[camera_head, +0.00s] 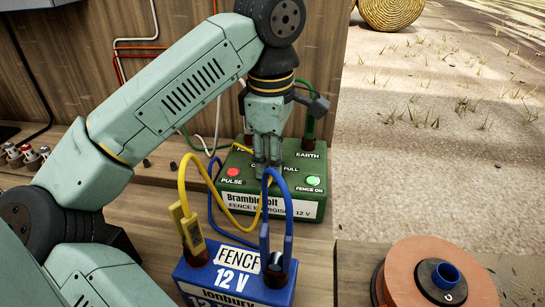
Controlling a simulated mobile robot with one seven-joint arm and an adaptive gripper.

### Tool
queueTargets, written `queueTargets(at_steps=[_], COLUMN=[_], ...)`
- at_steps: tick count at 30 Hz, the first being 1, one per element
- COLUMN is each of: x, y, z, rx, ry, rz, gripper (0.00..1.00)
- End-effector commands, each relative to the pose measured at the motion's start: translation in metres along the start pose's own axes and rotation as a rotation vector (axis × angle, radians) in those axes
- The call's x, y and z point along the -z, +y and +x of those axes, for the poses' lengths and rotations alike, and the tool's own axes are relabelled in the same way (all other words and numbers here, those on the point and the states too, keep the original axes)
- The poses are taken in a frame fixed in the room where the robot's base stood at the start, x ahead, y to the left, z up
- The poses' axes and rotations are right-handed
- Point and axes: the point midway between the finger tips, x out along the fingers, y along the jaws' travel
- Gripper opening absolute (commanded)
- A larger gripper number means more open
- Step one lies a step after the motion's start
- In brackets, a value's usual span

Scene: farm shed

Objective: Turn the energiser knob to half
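The green fence energiser (305,204) stands on the wooden bench, with a red light marked PULSE, a green light marked FENCE ON and a terminal marked EARTH. My gripper (266,172) points down over the middle of its top face, between the lights. The gripper hides the energiser knob and most of the scale; only part of the word FULL shows to its right. The fingers look close together, but I cannot tell whether they are shut on the knob.
A blue 12 V battery (237,284) stands in front, with yellow and blue leads (290,222) arching up near my gripper. An orange reel (441,285) is at the lower right. Several small bottles (27,155) stand at the left. Straw-strewn ground lies beyond.

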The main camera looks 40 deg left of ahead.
Motion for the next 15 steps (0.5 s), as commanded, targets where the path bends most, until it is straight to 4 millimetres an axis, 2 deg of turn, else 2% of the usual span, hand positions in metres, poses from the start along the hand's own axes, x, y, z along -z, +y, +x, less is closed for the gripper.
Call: queueTargets(at_steps=[15], x=[0.0002], y=[-0.0006], z=[0.0005], rx=[0.003], ry=[-0.002], rz=[0.052], gripper=[0.01])
